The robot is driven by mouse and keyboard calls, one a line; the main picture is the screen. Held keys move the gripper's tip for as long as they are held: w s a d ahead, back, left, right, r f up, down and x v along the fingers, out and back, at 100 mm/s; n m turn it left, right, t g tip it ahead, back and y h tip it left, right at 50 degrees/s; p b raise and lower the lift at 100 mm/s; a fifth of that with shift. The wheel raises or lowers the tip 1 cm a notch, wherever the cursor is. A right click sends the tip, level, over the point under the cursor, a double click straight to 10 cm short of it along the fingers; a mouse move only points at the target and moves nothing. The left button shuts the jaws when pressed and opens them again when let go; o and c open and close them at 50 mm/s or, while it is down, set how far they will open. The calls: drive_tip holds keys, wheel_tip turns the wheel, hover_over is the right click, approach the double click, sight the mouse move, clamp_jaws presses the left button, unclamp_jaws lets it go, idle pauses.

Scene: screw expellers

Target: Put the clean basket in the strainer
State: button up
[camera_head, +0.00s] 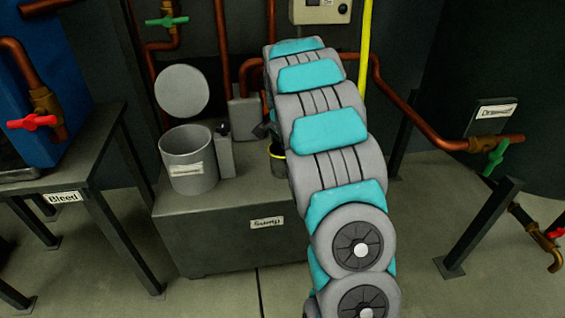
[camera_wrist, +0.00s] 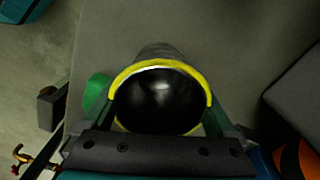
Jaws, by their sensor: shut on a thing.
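The basket is a dark, shiny cup with a yellow rim (camera_wrist: 160,65); it fills the middle of the wrist view. In the head view only a sliver of the basket (camera_head: 277,154) shows, left of my arm, which hides the rest. My gripper (camera_wrist: 160,108) is shut on the basket, one finger on each side of its rim. An open grey cylinder (camera_head: 189,165), seemingly the strainer, stands left of the gripper on a grey plinth. Its label is too small to read. Its round lid (camera_head: 182,91) stands raised behind it. Its inside looks empty, but the bottom is hidden.
The grey plinth (camera_head: 215,230) has a small label in front. A grey upright block (camera_head: 225,155) stands between the cylinder and the basket. Copper pipes (camera_head: 222,60) run behind. A table labelled Bleed (camera_head: 100,165) stands left. A green object (camera_wrist: 95,95) lies beside the basket.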

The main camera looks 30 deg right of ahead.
drive_tip(key=c, duration=0.6)
drive_tip(key=shift+c, duration=0.2)
drive_tip(key=shift+r, duration=0.1)
